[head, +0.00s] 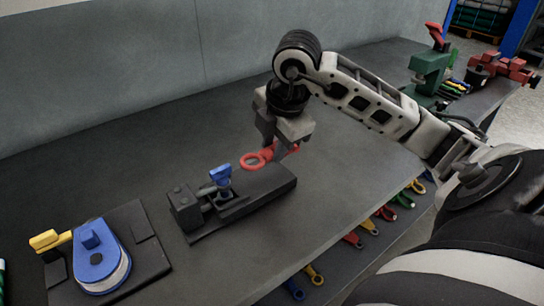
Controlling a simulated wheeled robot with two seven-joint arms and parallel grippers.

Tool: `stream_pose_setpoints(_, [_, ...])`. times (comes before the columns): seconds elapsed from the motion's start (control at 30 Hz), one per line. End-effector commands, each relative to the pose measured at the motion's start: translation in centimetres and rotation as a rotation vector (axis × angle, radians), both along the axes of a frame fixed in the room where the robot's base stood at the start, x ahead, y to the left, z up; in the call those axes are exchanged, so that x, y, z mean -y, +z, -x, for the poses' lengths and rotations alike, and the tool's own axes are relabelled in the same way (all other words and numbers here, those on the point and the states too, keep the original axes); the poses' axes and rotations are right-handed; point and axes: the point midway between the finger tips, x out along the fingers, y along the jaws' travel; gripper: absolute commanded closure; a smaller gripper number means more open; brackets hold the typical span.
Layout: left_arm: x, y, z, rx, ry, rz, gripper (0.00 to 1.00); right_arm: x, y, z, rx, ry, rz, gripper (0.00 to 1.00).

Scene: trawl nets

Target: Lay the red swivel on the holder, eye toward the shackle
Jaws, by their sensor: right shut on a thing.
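The red swivel (256,160) is in my right gripper (272,146), which is shut on it. Its round eye points left, toward the blue shackle (221,176). The swivel is at the far edge of the dark holder (268,189); I cannot tell whether it touches the holder or is just above it. The shackle stands upright on the holder's left part, beside a dark block. The part of the swivel between the fingers is hidden. My left gripper is not in view.
A blue pulley block (99,262) with a yellow part lies on a dark plate at the front left. A green vise (430,72) and red clamps (508,70) stand at the far right. Several coloured swivels (385,213) lie on a shelf below the bench edge. The bench middle is clear.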

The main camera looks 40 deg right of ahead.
Motion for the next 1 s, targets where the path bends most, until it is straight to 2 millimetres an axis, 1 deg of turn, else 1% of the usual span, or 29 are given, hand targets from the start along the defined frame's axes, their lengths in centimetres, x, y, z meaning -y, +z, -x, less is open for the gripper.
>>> stream_pose_setpoints(0.23, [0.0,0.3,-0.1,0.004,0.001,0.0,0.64,0.7,-1.6,-1.3,0.002,-0.002,-0.003,1.0])
stream_pose_setpoints(0.33, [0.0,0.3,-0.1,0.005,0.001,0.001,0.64,0.8,-3.2,-1.4,-0.001,0.0,-0.001,1.0])
stream_pose_setpoints(0.43, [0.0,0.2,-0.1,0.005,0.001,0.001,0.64,0.8,-4.4,-1.4,0.001,-0.001,-0.001,1.0])
stream_pose_setpoints(0.53, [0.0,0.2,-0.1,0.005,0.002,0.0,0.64,0.8,-4.8,-1.4,0.004,-0.001,-0.001,1.0])
stream_pose_setpoints(0.73, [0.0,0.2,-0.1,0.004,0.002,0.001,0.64,0.8,-4.8,-1.5,0.005,-0.001,-0.001,1.0])
stream_pose_setpoints(0.87, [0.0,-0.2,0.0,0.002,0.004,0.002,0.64,0.8,-5.2,-1.5,0.005,-0.001,-0.001,1.0])
stream_pose_setpoints(0.9, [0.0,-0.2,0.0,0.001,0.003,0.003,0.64,0.7,-5.2,-1.4,0.002,-0.001,-0.001,0.69])
stream_pose_setpoints(0.97, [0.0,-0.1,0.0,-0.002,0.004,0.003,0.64,0.7,-5.1,-1.4,0.002,-0.001,-0.001,0.53])
stream_pose_setpoints(1.0, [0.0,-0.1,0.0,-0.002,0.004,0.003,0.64,0.7,-5.1,-1.4,0.001,-0.001,-0.001,0.53])
